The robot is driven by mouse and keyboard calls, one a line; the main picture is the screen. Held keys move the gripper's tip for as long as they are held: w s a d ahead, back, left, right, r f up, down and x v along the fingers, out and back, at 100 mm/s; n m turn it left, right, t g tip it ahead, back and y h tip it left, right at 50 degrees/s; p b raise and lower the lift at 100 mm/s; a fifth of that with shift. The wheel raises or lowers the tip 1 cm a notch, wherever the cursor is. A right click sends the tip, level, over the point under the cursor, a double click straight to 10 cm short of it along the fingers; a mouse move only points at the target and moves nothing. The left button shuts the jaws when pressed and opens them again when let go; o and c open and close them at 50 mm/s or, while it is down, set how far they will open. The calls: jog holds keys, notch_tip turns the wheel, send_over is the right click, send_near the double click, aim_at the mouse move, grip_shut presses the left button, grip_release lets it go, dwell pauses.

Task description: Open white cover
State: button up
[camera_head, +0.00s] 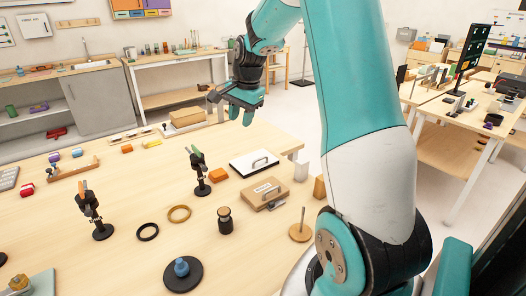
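The white cover (247,160) is a flat white panel with a dark edge and a grey handle (260,162) on top. It lies at the far right part of the wooden table and looks closed. My gripper (241,115) hangs from my teal arm above and beyond the cover in the picture, apart from it. Its two teal fingertips point down with a gap between them, and I see nothing held.
A brown lidded box (264,194) with a handle sits just in front of the white cover. An orange block (219,173) and a black clamp stand (199,170) are to its left. A dark jar (225,221) and a wooden peg stand (300,231) are nearer.

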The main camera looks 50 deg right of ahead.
aim_at(261, 159)
jog(key=s+d+f+m, duration=0.15)
jog(key=d+m, duration=0.35)
jog(key=d, duration=0.5)
jog(key=shift+h, duration=0.5)
jog(key=p+x, duration=0.3)
jog(key=x, duration=1.5)
jog(key=shift+d+p, duration=0.1)
jog(key=shift+p, duration=0.25)
grip_shut()
